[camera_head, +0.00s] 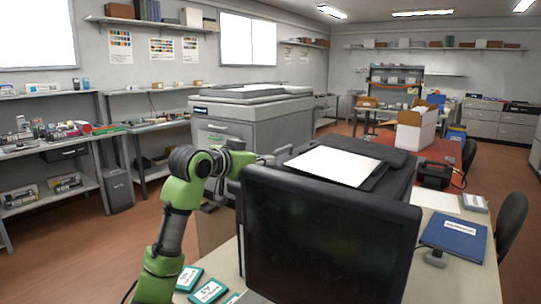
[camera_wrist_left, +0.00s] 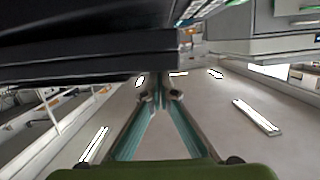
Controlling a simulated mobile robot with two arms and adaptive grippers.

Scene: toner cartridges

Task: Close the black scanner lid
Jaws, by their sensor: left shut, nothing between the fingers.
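The black scanner (camera_head: 397,158) stands behind the monitor in the head view, with a white sheet-like surface (camera_head: 331,166) on its top. I cannot tell how far its lid is raised. My left gripper (camera_head: 281,154) reaches from the left to the scanner's back left side. Its fingers are shut and empty; their tips also show in the left wrist view (camera_wrist_left: 161,92). There, a dark slab with layered edges (camera_wrist_left: 90,55), seemingly part of the scanner, lies close to the fingertips. I cannot tell whether they touch. My right gripper is not in view.
A black monitor (camera_head: 325,240) blocks the scanner's front. Teal-labelled boxes (camera_head: 208,291) lie at the desk's front left. A blue binder (camera_head: 455,236) and a black case (camera_head: 434,174) are to the right. A large grey copier (camera_head: 252,118) stands behind the arm.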

